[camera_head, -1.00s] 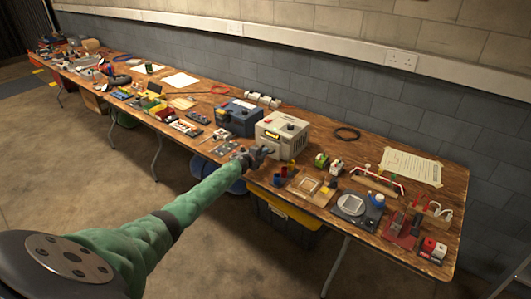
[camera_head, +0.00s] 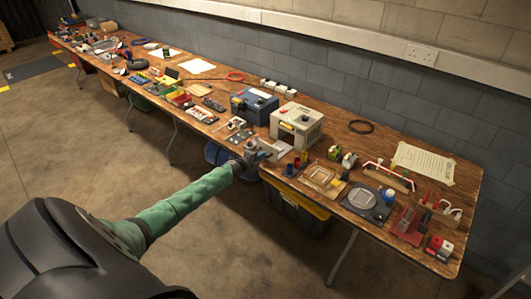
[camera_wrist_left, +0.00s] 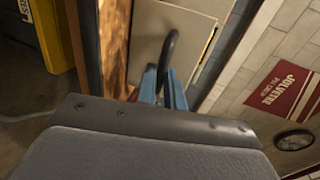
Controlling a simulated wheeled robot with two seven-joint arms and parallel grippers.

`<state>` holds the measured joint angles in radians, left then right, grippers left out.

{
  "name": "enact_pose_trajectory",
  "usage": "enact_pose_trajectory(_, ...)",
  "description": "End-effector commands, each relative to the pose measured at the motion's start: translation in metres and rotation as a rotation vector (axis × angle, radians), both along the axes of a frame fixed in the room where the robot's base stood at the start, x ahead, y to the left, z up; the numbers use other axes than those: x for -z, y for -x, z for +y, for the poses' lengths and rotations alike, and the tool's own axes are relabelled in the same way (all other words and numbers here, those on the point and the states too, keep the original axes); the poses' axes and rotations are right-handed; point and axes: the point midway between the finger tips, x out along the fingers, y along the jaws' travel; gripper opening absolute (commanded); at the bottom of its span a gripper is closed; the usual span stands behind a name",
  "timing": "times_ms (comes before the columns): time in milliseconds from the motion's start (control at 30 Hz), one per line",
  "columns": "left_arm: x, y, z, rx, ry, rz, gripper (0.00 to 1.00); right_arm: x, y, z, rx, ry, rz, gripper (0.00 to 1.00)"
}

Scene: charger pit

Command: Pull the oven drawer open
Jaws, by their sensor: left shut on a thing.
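The oven is a cream-white box (camera_head: 305,118) at the back of the bench, right of a blue box. Its front shows an opening, and a pale drawer panel (camera_head: 282,148) stands out in front of it toward the bench's front edge. My left gripper (camera_head: 253,153) is at that drawer's front, over the bench edge. In the left wrist view its blue fingers (camera_wrist_left: 163,88) are shut on a dark curved handle (camera_wrist_left: 171,48) against the pale drawer front (camera_wrist_left: 148,28). The drawer's inside is mostly hidden. My right gripper is not in view.
The blue box (camera_head: 252,105) stands just left of the oven. A wooden frame (camera_head: 320,177) and small coloured parts lie to its right on the bench. A black bin with a yellow lid (camera_head: 300,200) is under the bench. The floor in front is clear.

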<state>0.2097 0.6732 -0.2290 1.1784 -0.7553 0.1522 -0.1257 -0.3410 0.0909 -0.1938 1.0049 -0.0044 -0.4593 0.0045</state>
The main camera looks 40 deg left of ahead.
Motion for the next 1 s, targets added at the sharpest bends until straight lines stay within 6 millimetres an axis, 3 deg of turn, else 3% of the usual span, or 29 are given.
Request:
enact_pose_trajectory(400,0.001,0.005,0.0,0.001,0.0,0.001,0.0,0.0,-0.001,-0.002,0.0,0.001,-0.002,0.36)
enact_pose_trajectory(433,0.001,0.005,0.0,0.001,0.0,0.001,0.14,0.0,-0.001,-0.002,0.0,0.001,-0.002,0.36)
enact_pose_trajectory(533,0.001,0.005,0.0,0.001,0.0,0.001,0.32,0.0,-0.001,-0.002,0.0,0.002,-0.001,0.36)
enact_pose_trajectory(833,0.0,0.006,0.0,0.001,0.0,0.0,0.32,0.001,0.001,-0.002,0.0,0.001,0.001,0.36)
enact_pose_trajectory(1000,0.0,0.016,0.002,0.001,-0.001,0.001,0.32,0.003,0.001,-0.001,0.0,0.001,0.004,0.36)
